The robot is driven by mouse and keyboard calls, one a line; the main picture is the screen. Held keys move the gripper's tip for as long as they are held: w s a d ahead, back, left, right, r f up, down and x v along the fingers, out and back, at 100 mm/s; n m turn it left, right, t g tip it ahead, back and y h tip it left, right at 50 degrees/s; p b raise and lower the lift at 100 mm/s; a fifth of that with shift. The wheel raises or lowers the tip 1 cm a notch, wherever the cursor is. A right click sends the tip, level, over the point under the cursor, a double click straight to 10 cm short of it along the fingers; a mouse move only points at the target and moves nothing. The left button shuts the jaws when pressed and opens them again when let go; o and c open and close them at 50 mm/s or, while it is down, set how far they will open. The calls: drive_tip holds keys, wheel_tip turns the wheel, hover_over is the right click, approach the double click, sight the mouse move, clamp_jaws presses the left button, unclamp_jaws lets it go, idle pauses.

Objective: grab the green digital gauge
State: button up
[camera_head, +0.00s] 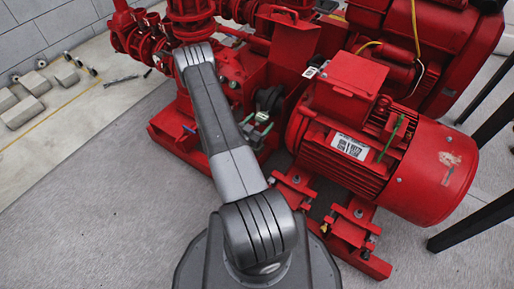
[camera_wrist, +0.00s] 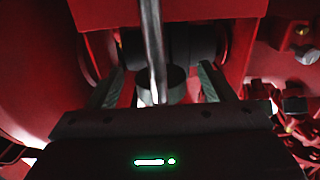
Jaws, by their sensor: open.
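My gripper (camera_head: 262,127) is beside the red pump, left of the big red motor, near a dark round coupling. In the wrist view its two fingers (camera_wrist: 158,88) stand apart. A thin shiny rod (camera_wrist: 152,40) runs upright between them, in front of a small dark round part (camera_wrist: 175,78); I cannot tell whether the fingers touch either. I cannot clearly make out a green digital gauge. A thin green strip (camera_head: 391,138) shows on the motor's side, but I cannot tell what it is. The green glow in the wrist view is on my gripper's body.
The red motor (camera_head: 430,170) stands close at right of my gripper, on a red base frame (camera_head: 350,225). Red pump pipes (camera_head: 190,25) rise behind. A dark cylinder (camera_wrist: 185,45) lies ahead of the fingers. Grey floor (camera_head: 90,190) is clear at left; grey blocks (camera_head: 35,83) lie beyond.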

drive_tip(key=shift+r, duration=0.1)
clamp_jaws()
idle(0.3)
